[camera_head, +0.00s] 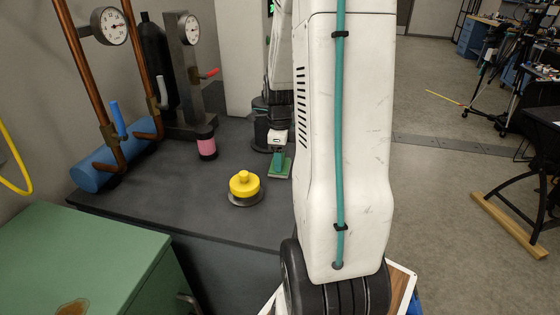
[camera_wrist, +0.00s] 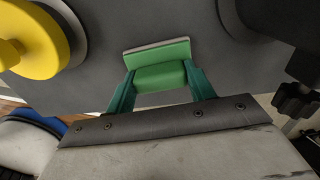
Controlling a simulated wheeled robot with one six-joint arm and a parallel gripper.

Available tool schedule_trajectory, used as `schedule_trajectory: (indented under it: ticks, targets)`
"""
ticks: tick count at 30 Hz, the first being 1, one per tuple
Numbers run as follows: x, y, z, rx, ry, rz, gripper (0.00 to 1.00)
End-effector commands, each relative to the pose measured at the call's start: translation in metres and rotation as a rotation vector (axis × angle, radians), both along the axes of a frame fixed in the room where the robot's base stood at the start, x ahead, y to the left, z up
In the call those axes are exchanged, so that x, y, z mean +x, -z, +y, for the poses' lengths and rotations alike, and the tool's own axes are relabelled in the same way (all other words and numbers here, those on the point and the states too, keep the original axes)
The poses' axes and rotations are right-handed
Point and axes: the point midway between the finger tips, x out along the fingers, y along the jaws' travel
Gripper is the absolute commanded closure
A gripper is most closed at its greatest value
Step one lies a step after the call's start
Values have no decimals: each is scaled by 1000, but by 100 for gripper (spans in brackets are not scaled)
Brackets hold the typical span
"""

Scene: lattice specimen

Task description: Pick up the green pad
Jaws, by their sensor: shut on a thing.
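The green pad (camera_head: 280,171) is at the far end of my arm, over the dark bench top in the head view. In the wrist view the pad (camera_wrist: 162,54) is a green plate with a pale edge and a raised green block. My gripper (camera_wrist: 158,78) has its teal fingers on both sides of that block and is shut on it. In the head view my gripper (camera_head: 278,158) comes down on the pad from above. I cannot tell whether the pad touches the bench.
A yellow knobbed piece (camera_head: 244,184) on a round metal base stands left of the pad. A pink-banded cylinder (camera_head: 206,146) stands farther back. Gauges, copper pipes and a blue cylinder (camera_head: 100,168) crowd the bench's left. A green cabinet (camera_head: 75,262) is nearer.

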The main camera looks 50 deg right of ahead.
Motion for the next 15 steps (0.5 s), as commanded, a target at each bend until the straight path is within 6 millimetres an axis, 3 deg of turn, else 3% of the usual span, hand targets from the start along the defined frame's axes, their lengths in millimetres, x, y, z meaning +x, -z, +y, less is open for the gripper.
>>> schedule_trajectory:
  ticks: [5, 11, 15]
  targets:
    - [0, -9, 0, -1, 0, -2, 69]
    - [1, -34, -1, -4, 0, -4, 69]
    - [-25, -38, 10, -1, 2, 0, 69]
